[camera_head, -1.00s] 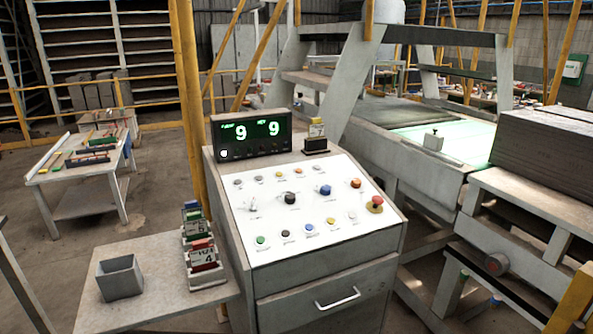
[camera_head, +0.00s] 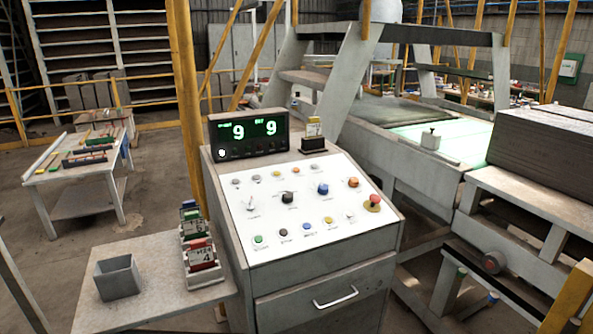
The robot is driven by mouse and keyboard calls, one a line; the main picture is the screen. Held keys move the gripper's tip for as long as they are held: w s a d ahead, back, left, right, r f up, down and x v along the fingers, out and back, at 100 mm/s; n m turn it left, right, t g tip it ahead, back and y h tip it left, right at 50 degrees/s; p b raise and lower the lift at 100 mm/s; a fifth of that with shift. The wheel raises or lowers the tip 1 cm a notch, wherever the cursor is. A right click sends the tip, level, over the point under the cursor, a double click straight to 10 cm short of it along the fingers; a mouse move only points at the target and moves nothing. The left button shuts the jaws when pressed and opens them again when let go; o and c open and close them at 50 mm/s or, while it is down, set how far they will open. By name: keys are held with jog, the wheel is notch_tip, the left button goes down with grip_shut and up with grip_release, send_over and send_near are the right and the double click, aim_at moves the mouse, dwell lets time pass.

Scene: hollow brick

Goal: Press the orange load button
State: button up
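A sloped white control panel (camera_head: 270,215) on a grey console carries several small buttons and knobs. A larger orange button (camera_head: 353,182) sits near the panel's right edge, above a red mushroom button (camera_head: 373,202) on a yellow base. A smaller orange button (camera_head: 296,170) sits in the top row. The labels are too small to read, so I cannot tell which one is marked load. A blue button (camera_head: 323,189) and a black knob (camera_head: 287,197) are in the middle. My gripper is not in view.
A display box (camera_head: 248,135) showing two green 9s stands at the console's top. A small table (camera_head: 160,290) with a grey open box (camera_head: 118,277) and card holders (camera_head: 202,268) is at the left. A yellow post (camera_head: 187,100) rises behind the console's left side.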

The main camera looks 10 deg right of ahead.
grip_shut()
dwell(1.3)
